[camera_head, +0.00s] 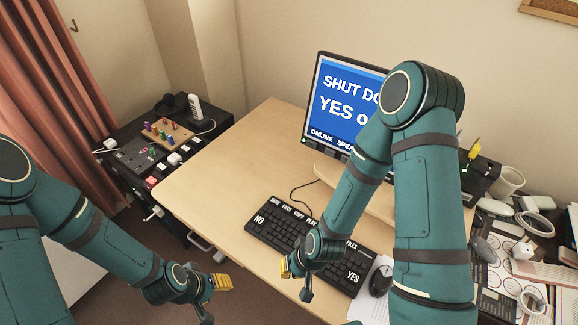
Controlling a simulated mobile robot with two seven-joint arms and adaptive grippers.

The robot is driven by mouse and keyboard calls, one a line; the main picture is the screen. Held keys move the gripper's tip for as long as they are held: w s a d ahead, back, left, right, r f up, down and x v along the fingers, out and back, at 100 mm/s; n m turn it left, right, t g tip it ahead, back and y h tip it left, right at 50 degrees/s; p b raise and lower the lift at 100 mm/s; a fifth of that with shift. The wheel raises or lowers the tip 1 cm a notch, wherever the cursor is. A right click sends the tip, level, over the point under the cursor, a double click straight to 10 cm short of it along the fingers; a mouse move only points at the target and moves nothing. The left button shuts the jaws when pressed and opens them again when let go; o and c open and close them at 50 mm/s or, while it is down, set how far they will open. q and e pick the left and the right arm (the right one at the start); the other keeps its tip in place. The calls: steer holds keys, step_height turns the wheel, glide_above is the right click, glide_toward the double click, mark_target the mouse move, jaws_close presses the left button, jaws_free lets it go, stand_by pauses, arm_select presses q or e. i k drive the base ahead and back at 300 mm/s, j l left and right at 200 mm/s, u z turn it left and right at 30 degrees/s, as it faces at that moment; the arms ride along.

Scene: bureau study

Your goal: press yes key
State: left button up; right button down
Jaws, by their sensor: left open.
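The black keyboard (336,258) lies on the wooden desk below the monitor. Its white-lettered YES key (353,277) is at its right end and its NO key (259,219) at its left end. My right gripper (297,280) is over the keyboard's front edge, left of the YES key. Its fingers look apart with nothing between them, and its wrist hides part of the keyboard's middle. I cannot tell whether it touches the keyboard. My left gripper (213,298) is open and empty, left of the desk's front edge. The monitor (332,110) shows SHUT DO... and YES o..., partly hidden by my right arm.
A black mouse (381,280) lies just right of the YES key. A mug (508,181), papers and cables crowd the desk's right side. A control panel (140,158) with buttons stands left of the desk. The desk's left part (225,165) is clear.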

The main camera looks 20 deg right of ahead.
mark_target(352, 277)
steer(key=z, duration=1.35)
steer(key=l+z, duration=0.1)
steer(key=l, duration=0.5)
steer(key=k+l, duration=0.1)
steer(key=l, duration=0.5)
steer(key=k+z, duration=0.05)
